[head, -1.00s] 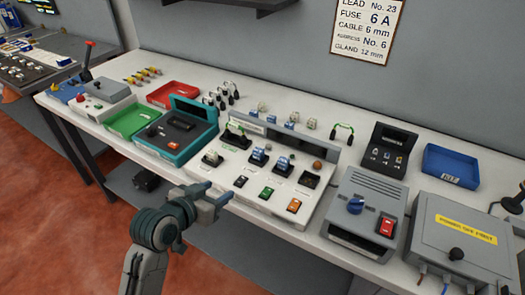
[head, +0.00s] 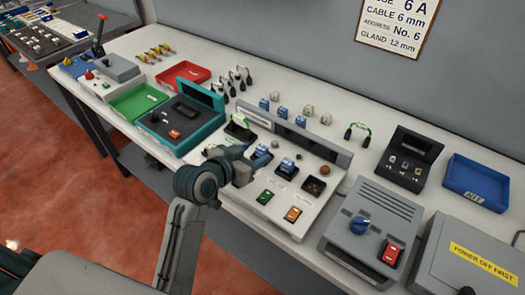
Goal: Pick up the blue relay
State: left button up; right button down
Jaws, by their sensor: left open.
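Two blue relays sit in black sockets on the pale dispenser panel (head: 300,205): one blue relay (head: 262,151) near my left gripper, and another blue relay (head: 288,165) to its right. The arm hides part of the panel's left side. My right gripper is not in view.
Several pale cubes, including a pale cube (head: 307,111), stand behind the panel. A teal device (head: 180,118) is left of it; a grey box with a blue knob (head: 372,225) is right. A blue tray (head: 477,183) lies far right.

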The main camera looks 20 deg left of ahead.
aim_at(259, 150)
pick_arm(q)
jog(key=p+x, duration=0.1)
jog(key=x, duration=0.3)
jog(key=shift+w+a+f, duration=0.1)
jog(key=shift+w+f, duration=0.05)
jog(key=shift+w, duration=0.05)
jog(key=shift+w+f+p, duration=0.2)
jog(key=shift+w+p, duration=0.1)
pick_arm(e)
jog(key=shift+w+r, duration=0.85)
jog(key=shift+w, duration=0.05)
pick_arm(q)
jog(key=shift+c, duration=0.2)
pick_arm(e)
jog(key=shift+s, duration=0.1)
pick_arm(q)
jog(key=c, duration=1)
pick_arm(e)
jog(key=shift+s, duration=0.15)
